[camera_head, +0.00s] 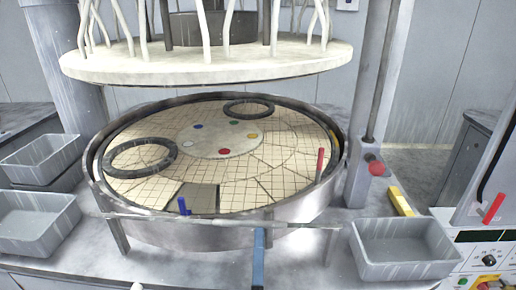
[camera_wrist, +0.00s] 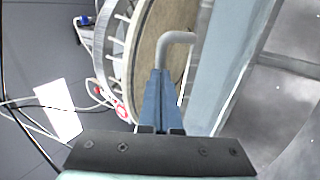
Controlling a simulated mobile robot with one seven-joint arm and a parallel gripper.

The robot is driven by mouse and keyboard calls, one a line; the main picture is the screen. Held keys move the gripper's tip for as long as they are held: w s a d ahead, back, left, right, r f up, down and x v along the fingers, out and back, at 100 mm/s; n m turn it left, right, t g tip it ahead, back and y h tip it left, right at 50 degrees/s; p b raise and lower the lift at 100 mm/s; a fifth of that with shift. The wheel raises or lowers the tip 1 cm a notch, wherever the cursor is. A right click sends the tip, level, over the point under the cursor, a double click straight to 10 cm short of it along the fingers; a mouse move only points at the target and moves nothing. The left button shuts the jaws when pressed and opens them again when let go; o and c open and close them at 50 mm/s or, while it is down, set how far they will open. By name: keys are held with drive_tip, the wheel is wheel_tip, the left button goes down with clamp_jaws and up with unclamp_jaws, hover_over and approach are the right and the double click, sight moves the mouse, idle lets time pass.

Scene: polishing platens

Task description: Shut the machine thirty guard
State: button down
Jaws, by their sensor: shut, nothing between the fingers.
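No part is marked as machine thirty, and I cannot tell for sure which part is its guard. In the head view a round polishing machine has a metal rim (camera_head: 240,236) around a tiled platen (camera_head: 265,165). A thin pale rail (camera_head: 190,217) runs across its front. In the wrist view my gripper (camera_wrist: 160,74) is shut and empty, its blue-grey fingers together. A pale bent handle (camera_wrist: 177,38) lies just beyond the fingertips; I cannot tell whether they touch.
A pale upper disc (camera_head: 210,68) hangs over the platen, with two dark rings (camera_head: 140,157) below it. Grey bins stand at the left (camera_head: 38,222) and right (camera_head: 403,247). A column (camera_head: 375,100) rises at the right, near a control panel (camera_head: 487,258). Loose cables (camera_wrist: 30,120) show in the wrist view.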

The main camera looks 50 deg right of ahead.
drive_tip(key=shift+g+y, duration=0.4)
drive_tip(key=shift+y, duration=0.2)
drive_tip(key=r+p, duration=0.1)
drive_tip(key=p, duration=0.1)
drive_tip(key=w+d+r+p, duration=0.1)
drive_tip(key=p, duration=0.1)
drive_tip(key=d+r+p, duration=0.1)
drive_tip(key=p, duration=0.1)
drive_tip(key=shift+w+r, duration=0.25)
drive_tip(key=p+x, duration=0.3)
drive_tip(key=x, duration=0.2)
drive_tip(key=shift+w+d+r, duration=0.15)
drive_tip(key=shift+d+r, duration=0.1)
drive_tip(key=shift+r, duration=0.1)
drive_tip(key=shift+f+x, duration=0.25)
drive_tip(key=shift+x, duration=0.95)
drive_tip(key=shift+w+d, duration=0.1)
